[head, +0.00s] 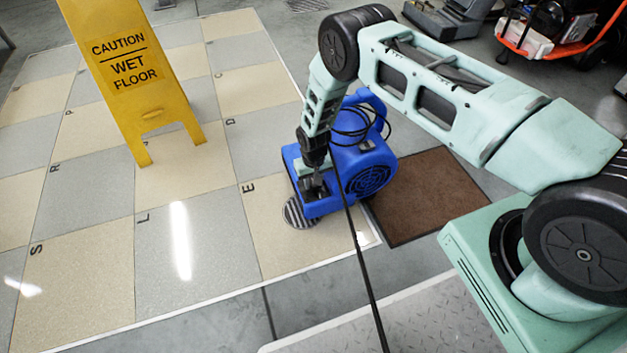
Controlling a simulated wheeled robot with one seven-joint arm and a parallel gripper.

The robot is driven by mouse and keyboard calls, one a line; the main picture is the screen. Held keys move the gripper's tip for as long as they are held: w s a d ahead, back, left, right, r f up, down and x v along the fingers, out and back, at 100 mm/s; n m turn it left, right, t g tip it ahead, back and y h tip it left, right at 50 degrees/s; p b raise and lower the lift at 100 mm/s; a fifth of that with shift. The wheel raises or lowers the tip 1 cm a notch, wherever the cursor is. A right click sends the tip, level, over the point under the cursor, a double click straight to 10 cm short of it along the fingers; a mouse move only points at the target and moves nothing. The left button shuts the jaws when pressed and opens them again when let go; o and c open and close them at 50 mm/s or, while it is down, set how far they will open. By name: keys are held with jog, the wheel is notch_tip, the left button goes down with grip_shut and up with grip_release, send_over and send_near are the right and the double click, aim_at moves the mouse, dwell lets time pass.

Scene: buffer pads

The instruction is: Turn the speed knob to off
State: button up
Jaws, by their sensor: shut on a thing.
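A blue floor blower (366,170) stands on the checkered tiles near the centre of the head view. A black cable is coiled around its top handle. My gripper (314,194) points down at the blower's left part, close against its blue housing. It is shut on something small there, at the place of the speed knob. The fingers and wrist hide the knob, so its setting cannot be read.
A yellow wet-floor sign (136,75) stands at the upper left. A floor machine with an orange frame (540,45) is at the top right.

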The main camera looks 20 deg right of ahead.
jog(key=o, duration=1)
notch_tip(320, 180, up, 17)
jog(key=p, duration=0.6)
jog(key=shift+r, duration=0.2)
